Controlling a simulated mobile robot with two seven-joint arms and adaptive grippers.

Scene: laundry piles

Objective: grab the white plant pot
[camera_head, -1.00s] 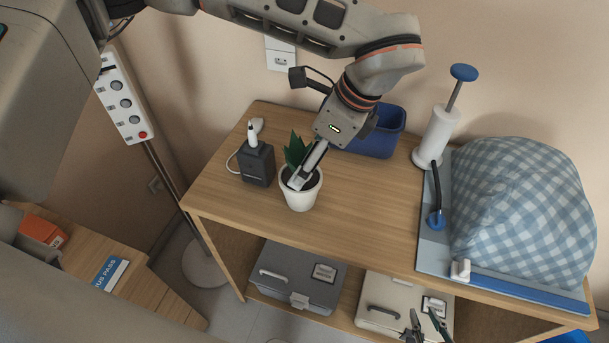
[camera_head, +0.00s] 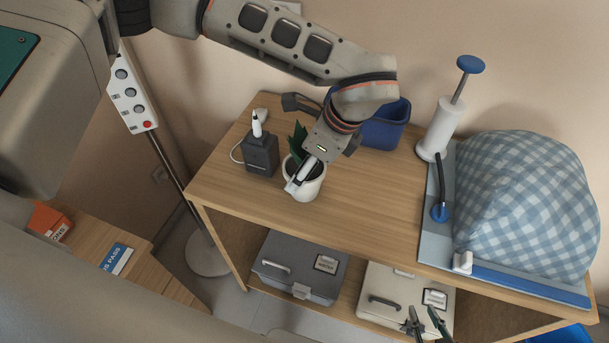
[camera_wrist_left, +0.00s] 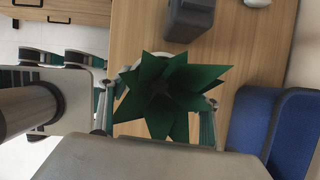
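The white plant pot (camera_head: 304,190) with a spiky green plant (camera_head: 298,140) stands upright on the wooden table. My left gripper (camera_head: 303,173) reaches down over it, one pale finger across the pot's near upper side. In the left wrist view the green leaves (camera_wrist_left: 170,92) fill the space between the spread fingers and hide most of the pot, whose rim (camera_wrist_left: 136,64) just shows. The fingers look open around the pot; contact is hidden. My right gripper (camera_head: 424,322) is low at the bottom edge, in front of the cream case, its fingertips apart and empty.
A dark grey charger box (camera_head: 261,156) stands close left of the pot, and a blue bin (camera_head: 384,130) behind it to the right. A white pump (camera_head: 437,130) and a checkered bundle (camera_head: 525,205) occupy the right side. Bare tabletop (camera_head: 370,205) lies right of the pot.

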